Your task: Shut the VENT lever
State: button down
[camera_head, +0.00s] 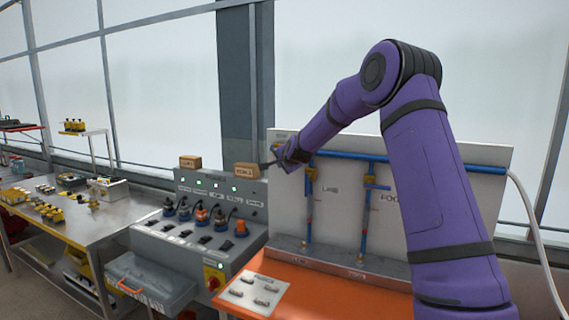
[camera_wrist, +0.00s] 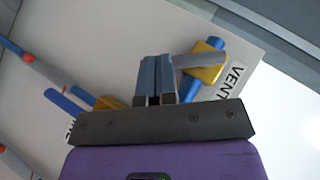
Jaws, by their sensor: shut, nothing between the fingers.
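The VENT valve shows in the wrist view as a yellow body (camera_wrist: 208,68) on a blue pipe, beside the printed VENT label (camera_wrist: 234,82). A grey bar, apparently its lever (camera_wrist: 195,60), crosses the yellow body at an angle to the pipe and reaches left toward my fingers. My gripper (camera_wrist: 157,72) is shut and empty, with its fingertips just left of the bar's end; I cannot tell if they touch.
Another yellow valve with a blue lever (camera_wrist: 68,104) is left of my fingers in the wrist view. A grey control box (camera_head: 210,250) with plugs and switches stands left of the panel. An orange bench (camera_head: 320,290) lies in front, holding a small plate (camera_head: 252,292).

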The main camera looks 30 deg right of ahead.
jog(key=shift+w+a+f, duration=0.1)
jog(key=shift+w+f, duration=0.15)
jog(key=shift+f, duration=0.2)
jog(key=shift+w+a+f+m+t+y, duration=0.2)
jog(key=shift+a+m+t+y, duration=0.1)
jog(key=shift+m+t, duration=0.15)
jog(key=shift+r, duration=0.15)
jog(key=shift+r, duration=0.7)
